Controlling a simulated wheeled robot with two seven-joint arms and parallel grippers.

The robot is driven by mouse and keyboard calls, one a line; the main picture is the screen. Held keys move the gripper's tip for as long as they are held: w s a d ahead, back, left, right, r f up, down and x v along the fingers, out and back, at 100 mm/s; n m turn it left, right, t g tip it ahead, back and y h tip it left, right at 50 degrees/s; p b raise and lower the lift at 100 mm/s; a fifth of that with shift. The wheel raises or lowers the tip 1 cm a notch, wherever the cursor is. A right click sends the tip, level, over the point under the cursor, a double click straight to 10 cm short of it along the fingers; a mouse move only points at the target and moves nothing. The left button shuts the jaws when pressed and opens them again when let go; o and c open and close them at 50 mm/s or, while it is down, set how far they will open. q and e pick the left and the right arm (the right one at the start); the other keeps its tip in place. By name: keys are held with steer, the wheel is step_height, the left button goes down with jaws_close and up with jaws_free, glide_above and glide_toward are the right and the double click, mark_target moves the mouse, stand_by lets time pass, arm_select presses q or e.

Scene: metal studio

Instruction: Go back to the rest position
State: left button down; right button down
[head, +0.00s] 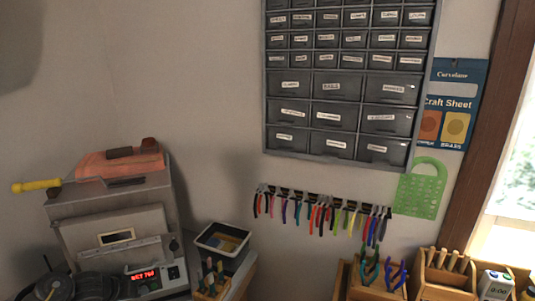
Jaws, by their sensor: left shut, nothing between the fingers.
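My left gripper (98,285) shows as a dark shape at the bottom left edge of the head view, in front of the grey kiln. It is partly cut off by the frame, its fingers are hard to make out, and it is shut with nothing held. My right gripper is not in view.
Pliers (320,212) hang below a wall drawer cabinet (345,90). Wooden tool holders (440,280) stand at lower right.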

arm_select(q)
steer(key=shift+r, duration=0.1)
